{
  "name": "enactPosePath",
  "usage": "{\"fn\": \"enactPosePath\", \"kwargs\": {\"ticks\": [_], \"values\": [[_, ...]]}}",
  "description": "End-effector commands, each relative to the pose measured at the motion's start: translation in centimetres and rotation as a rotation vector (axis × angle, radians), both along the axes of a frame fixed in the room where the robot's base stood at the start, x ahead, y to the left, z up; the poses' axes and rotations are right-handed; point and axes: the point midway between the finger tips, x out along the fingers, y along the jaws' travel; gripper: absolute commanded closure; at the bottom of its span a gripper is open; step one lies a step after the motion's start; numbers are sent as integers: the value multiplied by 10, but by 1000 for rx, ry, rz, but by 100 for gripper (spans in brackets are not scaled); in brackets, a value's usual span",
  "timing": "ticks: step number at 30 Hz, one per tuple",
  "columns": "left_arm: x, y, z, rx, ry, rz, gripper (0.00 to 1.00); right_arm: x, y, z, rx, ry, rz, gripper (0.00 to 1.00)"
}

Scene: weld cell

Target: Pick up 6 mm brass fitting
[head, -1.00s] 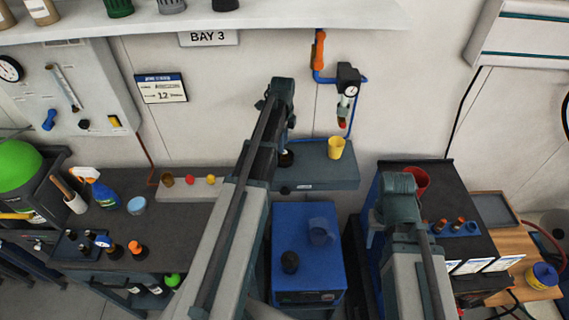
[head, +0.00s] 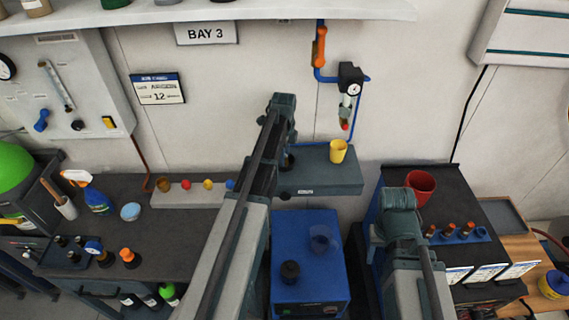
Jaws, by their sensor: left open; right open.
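The brownish, brass-coloured piece (head: 163,184) at the left end of a pale strip on the dark bench looks like the brass fitting. Its size cannot be read. A red piece (head: 186,184), a yellow piece (head: 208,184) and a blue piece (head: 230,184) stand to its right on the strip. My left arm reaches up the middle, and my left gripper (head: 288,161) hangs by the grey ledge, mostly hidden by the arm. It is right of the strip, apart from the brass piece, and nothing shows in it. My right gripper is hidden behind its arm at the lower right.
A yellow cup (head: 338,151) stands on the grey ledge (head: 325,180). A blue box (head: 308,255) is below it. A red cup (head: 420,187) stands on the dark right cabinet. A spray bottle (head: 98,198) and a pale blue tub (head: 130,211) stand left of the strip.

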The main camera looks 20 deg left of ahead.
Motion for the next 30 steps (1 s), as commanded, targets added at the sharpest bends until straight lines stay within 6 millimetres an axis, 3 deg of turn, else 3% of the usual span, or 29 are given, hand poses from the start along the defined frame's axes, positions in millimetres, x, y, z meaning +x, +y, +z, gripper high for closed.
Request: {"fn": "enactPosePath", "kwargs": {"ticks": [1,9,23,30], "values": [[0,0,0,0,0,0,53,0,0,0,0,0,0,50],[0,0,0,0,0,0,100,0,0,0,0,0,0,50],[0,0,2,0,0,0,100,0,0,2,0,0,-1,50],[0,0,13,0,0,0,100,0,0,13,1,0,-3,50]]}}
